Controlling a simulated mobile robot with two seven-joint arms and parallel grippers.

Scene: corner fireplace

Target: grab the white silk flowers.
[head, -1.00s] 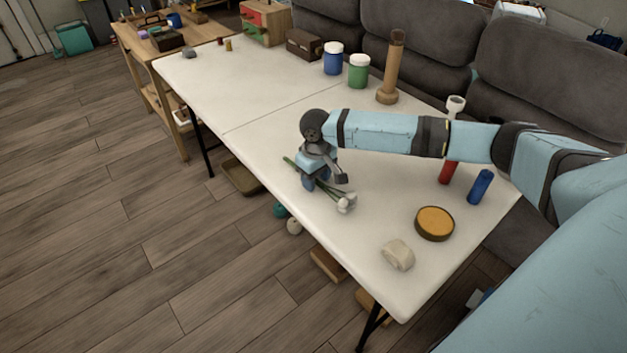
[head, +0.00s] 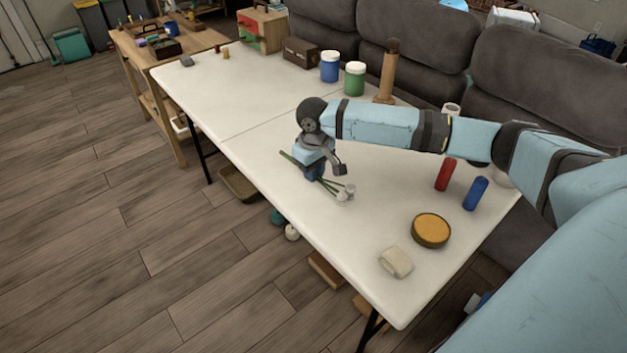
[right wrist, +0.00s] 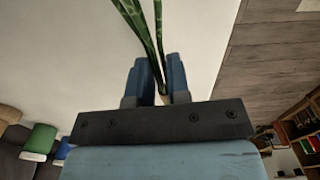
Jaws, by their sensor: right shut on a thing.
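The white silk flowers (head: 345,193) have small white heads and long green stems, and show over the white table near its front edge in the head view. My right gripper (head: 318,174) points down around the stems and is shut on them. In the right wrist view the green stems (right wrist: 146,28) pass between the two blue fingers (right wrist: 158,80); the white heads are out of that view. I cannot tell whether the flowers touch the table. My left gripper is not in view.
On the white table (head: 235,105) stand a red cylinder (head: 445,174), a blue cylinder (head: 475,193), a round orange-topped tin (head: 431,230) and a pale block (head: 396,262). Blue (head: 330,66) and green (head: 354,78) jars stand behind. A grey sofa (head: 420,45) lines the far side.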

